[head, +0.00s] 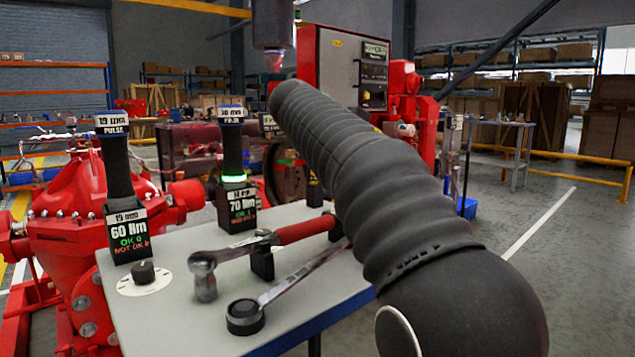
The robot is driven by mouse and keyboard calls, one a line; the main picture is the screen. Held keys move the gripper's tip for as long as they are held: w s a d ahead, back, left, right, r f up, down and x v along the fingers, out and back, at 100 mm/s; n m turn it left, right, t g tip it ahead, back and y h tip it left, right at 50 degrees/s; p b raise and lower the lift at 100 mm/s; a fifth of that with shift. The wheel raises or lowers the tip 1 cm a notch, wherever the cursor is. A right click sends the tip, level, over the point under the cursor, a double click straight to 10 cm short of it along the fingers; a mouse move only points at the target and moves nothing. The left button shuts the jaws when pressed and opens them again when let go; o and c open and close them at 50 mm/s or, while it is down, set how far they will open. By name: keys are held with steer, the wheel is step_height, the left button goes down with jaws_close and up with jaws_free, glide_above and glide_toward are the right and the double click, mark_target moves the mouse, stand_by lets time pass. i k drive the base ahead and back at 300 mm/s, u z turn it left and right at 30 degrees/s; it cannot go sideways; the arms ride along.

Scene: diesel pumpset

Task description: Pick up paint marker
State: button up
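I cannot make out a paint marker in the head view. My arm, in a black ribbed sleeve, rises from the lower right across the picture and covers the right part of the light grey worktable (180,318). My gripper cannot be made out; the far end of the arm points away from the camera. Whatever lies on the table behind the arm is hidden.
On the table stand two black tool stations, labelled 60 Nm (128,232) and 70 Nm (241,208), a dial (144,273), a red-handled wrench (300,230) and a chrome ratchet (247,316). A red pump (80,235) stands left; a red control cabinet (345,65) stands behind.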

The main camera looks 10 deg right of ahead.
mark_target(315, 181)
steer(key=z, duration=1.95)
steer(key=i, duration=1.3)
steer(key=u, duration=3.55)
